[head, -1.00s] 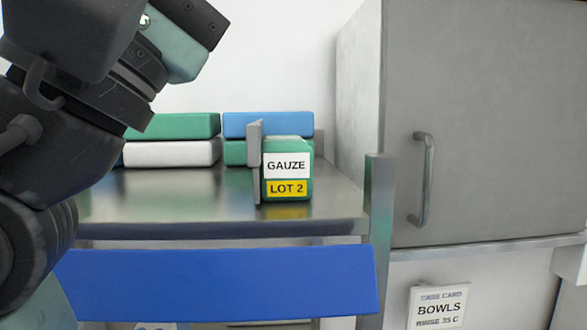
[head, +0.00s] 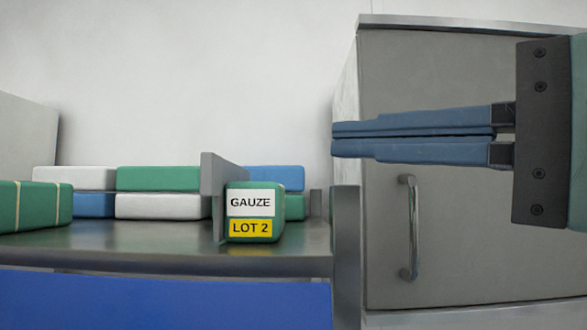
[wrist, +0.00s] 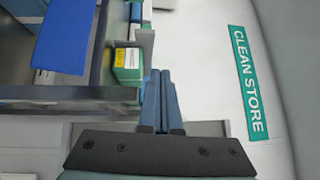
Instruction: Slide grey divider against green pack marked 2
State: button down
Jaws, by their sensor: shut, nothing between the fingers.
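The green gauze pack marked LOT 2 (head: 251,216) stands on the metal shelf near its right end; it also shows in the wrist view (wrist: 128,61). The grey divider (head: 210,190) stands upright close along the pack's left side in the head view; I cannot tell whether they touch. It also shows in the wrist view (wrist: 146,42). My gripper (head: 334,140) is shut and empty, its blue fingers together and pointing left, to the right of the pack and higher than it. In the wrist view the fingertips (wrist: 160,72) are apart from the divider.
The metal shelf (head: 130,237) has a blue front panel (head: 150,301) and a right end post (head: 346,250). Green, white and blue packs (head: 158,178) are stacked behind. Another green pack (head: 36,206) lies at left. A grey cabinet (head: 450,240) stands to the right.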

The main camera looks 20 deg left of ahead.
notch_tip(320, 180, down, 2)
jog(key=d+h, duration=0.1)
jog(key=d, duration=0.1)
jog(key=p, duration=0.5)
send_near(220, 181)
jog(key=w, duration=0.1)
jog(key=w+a, duration=0.2)
jog(key=w, duration=0.1)
jog(key=shift+r, duration=0.4)
jog(key=shift+s+a+p, duration=0.2)
jog(key=shift+a+p, duration=0.15)
jog(key=shift+a, duration=0.2)
jog(key=shift+s+a+p, duration=0.25)
jog(key=shift+a+p, duration=0.1)
jog(key=shift+a, duration=0.2)
jog(key=shift+s+a+f, duration=0.15)
jog(key=shift+s+a, duration=0.05)
jog(key=shift+a, duration=0.25)
jog(key=shift+a+f, duration=0.1)
